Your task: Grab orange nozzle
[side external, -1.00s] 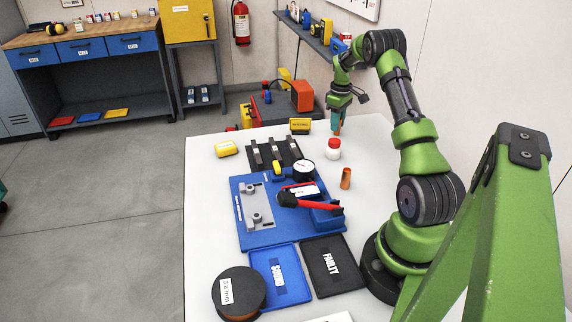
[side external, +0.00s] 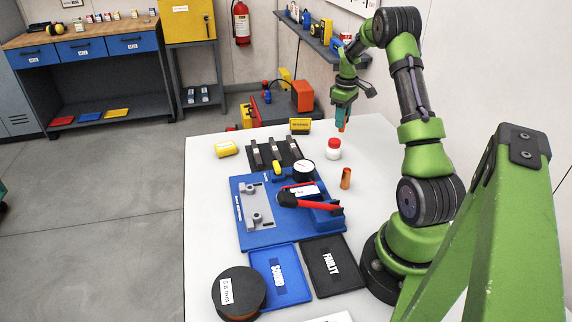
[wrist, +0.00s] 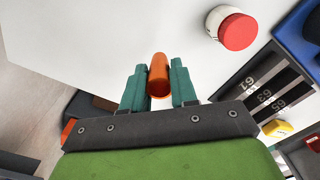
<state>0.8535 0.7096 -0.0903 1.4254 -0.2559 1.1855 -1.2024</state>
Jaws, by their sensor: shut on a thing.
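My gripper (side external: 342,116) is above the far right part of the white table, its teal fingers pointing down. In the wrist view the fingers (wrist: 159,88) are closed on an orange nozzle (wrist: 158,72), a short hollow tube. In the side view only a small orange part of the held nozzle (side external: 341,128) shows below the fingertips. A second orange nozzle (side external: 346,178) stands upright on the table, nearer the camera and apart from my gripper.
A red-capped white bottle (side external: 333,149) stands just in front of my gripper. A dark slotted rack (side external: 284,147), a gauge (side external: 304,170), a blue fixture (side external: 262,238), a blue tray (side external: 280,275) and a black tray (side external: 333,265) lie on the table (side external: 205,200).

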